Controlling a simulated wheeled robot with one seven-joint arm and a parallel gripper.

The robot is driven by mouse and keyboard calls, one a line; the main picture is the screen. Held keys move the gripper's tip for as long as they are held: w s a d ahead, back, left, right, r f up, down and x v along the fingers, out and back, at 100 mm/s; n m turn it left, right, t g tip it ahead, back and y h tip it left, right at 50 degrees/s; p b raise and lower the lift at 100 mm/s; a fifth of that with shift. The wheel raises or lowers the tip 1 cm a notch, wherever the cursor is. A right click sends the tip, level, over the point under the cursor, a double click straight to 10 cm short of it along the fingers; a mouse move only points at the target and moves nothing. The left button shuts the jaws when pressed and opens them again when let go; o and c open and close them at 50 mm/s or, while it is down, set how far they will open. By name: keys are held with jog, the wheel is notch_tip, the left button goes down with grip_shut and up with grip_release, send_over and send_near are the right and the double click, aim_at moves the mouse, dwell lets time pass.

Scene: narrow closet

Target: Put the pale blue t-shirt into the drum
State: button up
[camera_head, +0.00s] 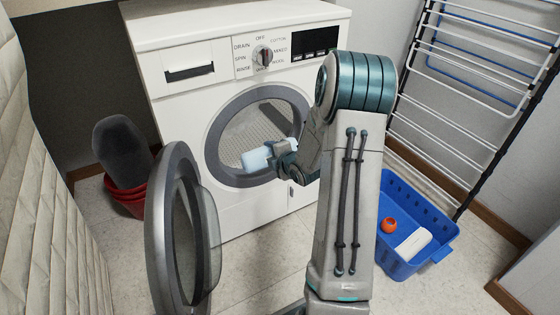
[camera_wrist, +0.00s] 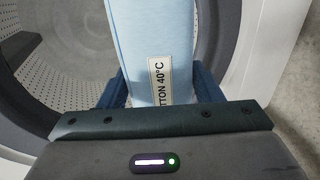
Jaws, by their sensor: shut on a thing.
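The pale blue t-shirt (camera_head: 255,159) is a folded bundle at the drum opening of the white washing machine. My gripper (camera_head: 283,148) is shut on it. In the wrist view the t-shirt (camera_wrist: 150,40) stands between the two blue fingers of my gripper (camera_wrist: 158,88), with a label ending "TTON 40°C" (camera_wrist: 158,82) facing the camera. The perforated drum (camera_wrist: 60,62) shows beyond it, inside the grey door ring. In the head view the drum (camera_head: 250,122) is partly hidden by the t-shirt and my arm.
The round washer door (camera_head: 162,240) stands open at the front left. A red bucket (camera_head: 125,192) with a dark grey item is at the left. A blue basket (camera_head: 425,255) with an orange thing and a white thing is at the right. A drying rack (camera_head: 470,90) leans behind it.

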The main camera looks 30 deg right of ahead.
jog(key=w+f, duration=0.1)
jog(key=w, duration=0.9)
jog(key=w+f, duration=0.2)
jog(key=w, duration=0.7)
jog(key=shift+w+a+f, duration=0.25)
jog(key=shift+w+a, duration=0.1)
jog(key=o, duration=1.1)
jog(key=shift+o, duration=0.2)
jog(key=s+r, duration=0.1)
jog(key=s, duration=0.5)
jog(key=s+r, duration=0.1)
jog(key=s, duration=0.6)
jog(key=s+r, duration=0.1)
jog(key=s, duration=0.6)
jog(key=shift+d, duration=0.35)
